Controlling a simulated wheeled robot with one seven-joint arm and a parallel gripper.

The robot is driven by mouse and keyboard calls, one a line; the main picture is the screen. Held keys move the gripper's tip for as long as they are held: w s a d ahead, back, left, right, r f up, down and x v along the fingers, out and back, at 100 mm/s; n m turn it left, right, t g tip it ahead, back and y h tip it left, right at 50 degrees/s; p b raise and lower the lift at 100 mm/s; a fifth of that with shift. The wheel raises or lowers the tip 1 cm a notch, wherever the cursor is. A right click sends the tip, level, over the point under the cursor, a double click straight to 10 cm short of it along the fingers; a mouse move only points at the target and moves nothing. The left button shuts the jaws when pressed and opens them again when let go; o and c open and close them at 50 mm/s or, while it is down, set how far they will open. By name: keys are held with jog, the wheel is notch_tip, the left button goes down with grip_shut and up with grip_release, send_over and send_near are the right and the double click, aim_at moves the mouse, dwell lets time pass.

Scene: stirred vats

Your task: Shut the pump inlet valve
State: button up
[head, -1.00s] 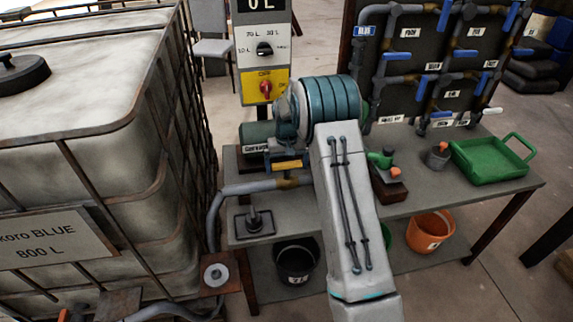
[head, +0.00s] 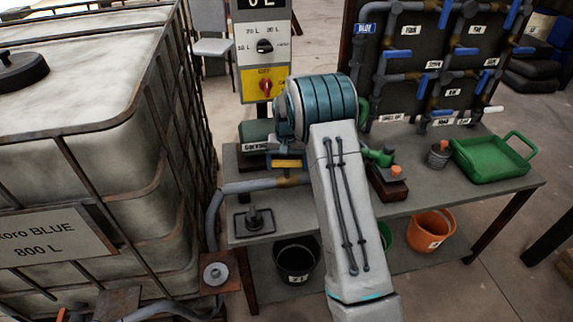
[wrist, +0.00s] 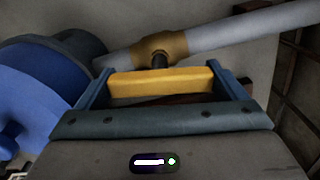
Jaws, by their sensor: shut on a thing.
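The pump inlet valve shows in the wrist view as a brass body (wrist: 165,47) on a grey pipe (wrist: 240,30), with a dark stem and a yellow bar handle (wrist: 160,83). The handle lies roughly along the pipe, at a slight angle to it. My gripper (wrist: 162,88) is shut on the handle, one blue finger at each end. In the head view the yellow handle (head: 287,164) shows just above the brass valve body (head: 288,181), left of my arm. My gripper (head: 284,158) is partly hidden there by my wrist.
A green pump (head: 256,132) stands behind the valve, below a control panel with a red knob (head: 266,88). A caged tank (head: 90,190) is at left. A green tray (head: 492,160) and a pipe board (head: 435,60) are at right. Buckets stand under the bench (head: 440,180).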

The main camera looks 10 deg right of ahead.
aim_at(286, 161)
jog(key=m, duration=0.4)
jog(key=shift+m+b, duration=0.3)
jog(key=shift+b, duration=0.1)
jog(key=m, duration=0.3)
jog(key=shift+m, duration=0.4)
jog(key=m, duration=0.3)
jog(key=shift+m+p, duration=0.3)
jog(key=shift+m, duration=1.7)
jog(key=o, duration=0.7)
notch_tip(286, 161, up, 14)
